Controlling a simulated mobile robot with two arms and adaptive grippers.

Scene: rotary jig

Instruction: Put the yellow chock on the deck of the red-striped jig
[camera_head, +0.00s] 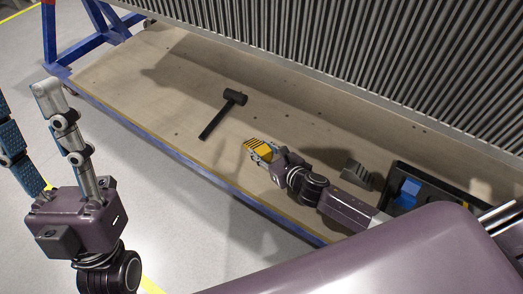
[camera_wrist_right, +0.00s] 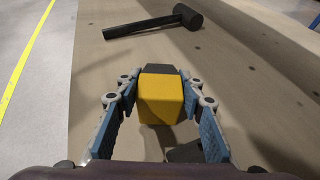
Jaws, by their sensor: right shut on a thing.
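The yellow chock (camera_head: 259,149), with dark stripes on its upper face in the head view, is between the fingers of my right gripper (camera_head: 267,155). In the right wrist view the yellow chock (camera_wrist_right: 161,98) sits between the two blue-padded fingers, which are shut on it. It is over the wooden deck (camera_head: 120,75) near its front edge; I cannot tell if it touches. My left gripper (camera_head: 22,110) is open and empty, left of the deck, over the floor. No red stripes show clearly on this deck.
A black mallet (camera_head: 222,115) lies on the deck beyond the chock; it also shows in the wrist view (camera_wrist_right: 155,24). A grey block (camera_head: 357,173) and a black tray (camera_head: 440,184) with a blue item are at right. A ribbed wall (camera_head: 350,65) rises behind. The deck's left part is clear.

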